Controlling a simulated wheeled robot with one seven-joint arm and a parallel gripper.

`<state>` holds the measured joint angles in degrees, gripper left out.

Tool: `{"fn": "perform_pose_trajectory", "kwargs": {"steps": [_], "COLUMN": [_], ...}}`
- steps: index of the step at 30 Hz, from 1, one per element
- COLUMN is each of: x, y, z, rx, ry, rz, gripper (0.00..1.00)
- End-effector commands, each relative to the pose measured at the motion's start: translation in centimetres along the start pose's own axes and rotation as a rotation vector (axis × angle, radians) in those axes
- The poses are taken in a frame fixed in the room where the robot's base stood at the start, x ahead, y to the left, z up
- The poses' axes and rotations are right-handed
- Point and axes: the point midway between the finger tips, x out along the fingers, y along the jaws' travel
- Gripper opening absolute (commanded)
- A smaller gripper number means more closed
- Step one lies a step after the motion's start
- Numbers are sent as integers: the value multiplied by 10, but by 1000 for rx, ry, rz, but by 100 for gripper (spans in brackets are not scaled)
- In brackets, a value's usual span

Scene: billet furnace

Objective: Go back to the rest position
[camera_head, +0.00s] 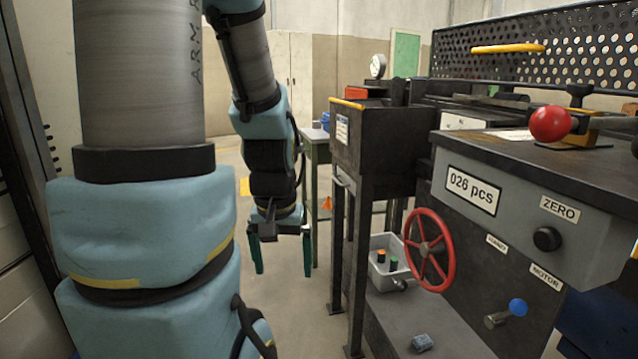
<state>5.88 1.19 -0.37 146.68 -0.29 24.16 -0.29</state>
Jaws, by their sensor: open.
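My gripper (281,258) hangs at the end of my blue-sleeved arm, left of the machine. Its two green fingers point down and are spread apart. Nothing shows between them, and floor is visible behind. The gripper looks apart from the machine and from the table behind it.
At the right stands a dark machine with a red handwheel (430,250), a red ball knob (550,124), a blue knob (517,307) and a "026 pcs" panel (473,190). A green-legged table (313,135) stands behind. Open floor lies below the gripper.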

Motion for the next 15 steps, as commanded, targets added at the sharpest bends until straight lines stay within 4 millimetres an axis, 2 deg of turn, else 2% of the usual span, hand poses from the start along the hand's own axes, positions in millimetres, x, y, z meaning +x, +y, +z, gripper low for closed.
{"fn": "perform_pose_trajectory", "kwargs": {"steps": [1, 12, 15], "x": [-33, -146, -166], "y": [0, 0, 1], "z": [-5, -20, -23], "rx": [0, 0, 0], "ry": [0, 0, 0], "rz": [0, 0, 0], "gripper": [100, 100, 100]}}
